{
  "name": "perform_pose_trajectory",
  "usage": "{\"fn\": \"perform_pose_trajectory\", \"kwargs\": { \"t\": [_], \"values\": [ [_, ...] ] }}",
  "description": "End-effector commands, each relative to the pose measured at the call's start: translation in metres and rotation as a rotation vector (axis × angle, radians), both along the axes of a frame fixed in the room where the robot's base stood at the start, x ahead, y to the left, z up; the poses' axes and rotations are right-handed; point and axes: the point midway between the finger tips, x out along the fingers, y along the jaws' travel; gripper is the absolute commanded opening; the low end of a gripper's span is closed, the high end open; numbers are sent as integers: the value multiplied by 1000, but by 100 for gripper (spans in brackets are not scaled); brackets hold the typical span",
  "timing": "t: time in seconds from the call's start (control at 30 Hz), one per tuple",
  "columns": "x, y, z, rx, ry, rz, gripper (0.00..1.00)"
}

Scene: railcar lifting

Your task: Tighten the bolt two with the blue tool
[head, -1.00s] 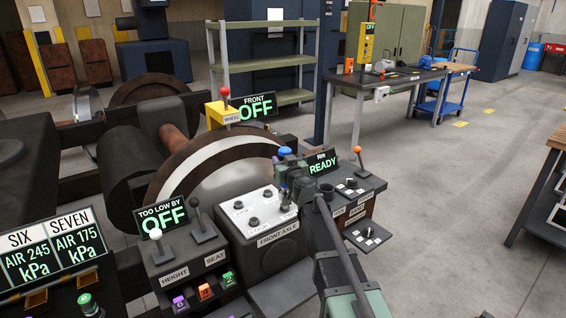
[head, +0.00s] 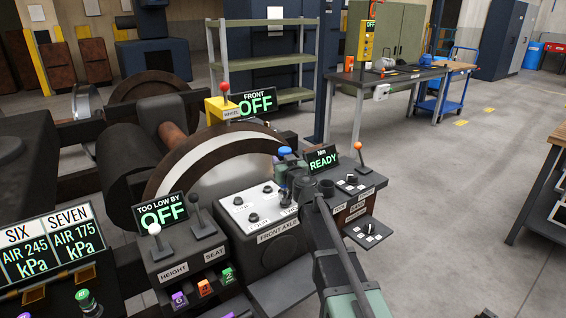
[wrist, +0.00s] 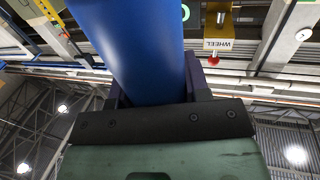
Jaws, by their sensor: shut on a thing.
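My gripper (head: 288,168) is shut on the blue tool (head: 285,151), whose rounded blue top stands above the jaws. In the wrist view the tool's blue body (wrist: 128,45) fills the space between the jaws. The tool looks about upright over the right side of the white bolt plate (head: 236,213) on the front axle box. Several dark bolts show on the plate, one at its front (head: 253,217). The label TWO (head: 289,211) is by the tool's lower end. Bolt two is hidden there, and I cannot tell whether the tool touches it. The Nm display (head: 322,161) reads READY.
An orange-knobbed lever (head: 359,155) stands on the right control box. The wheel's red-knobbed lever (head: 225,95) is behind. Open floor (head: 440,220) lies to the right.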

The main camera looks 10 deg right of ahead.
Motion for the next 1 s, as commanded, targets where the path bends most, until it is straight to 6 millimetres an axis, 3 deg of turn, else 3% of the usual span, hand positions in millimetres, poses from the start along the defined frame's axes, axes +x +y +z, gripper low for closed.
{"fn": "perform_pose_trajectory", "kwargs": {
  "t": [1.0],
  "values": [
    [0,0,-13,0,0,0,10]
  ]
}}
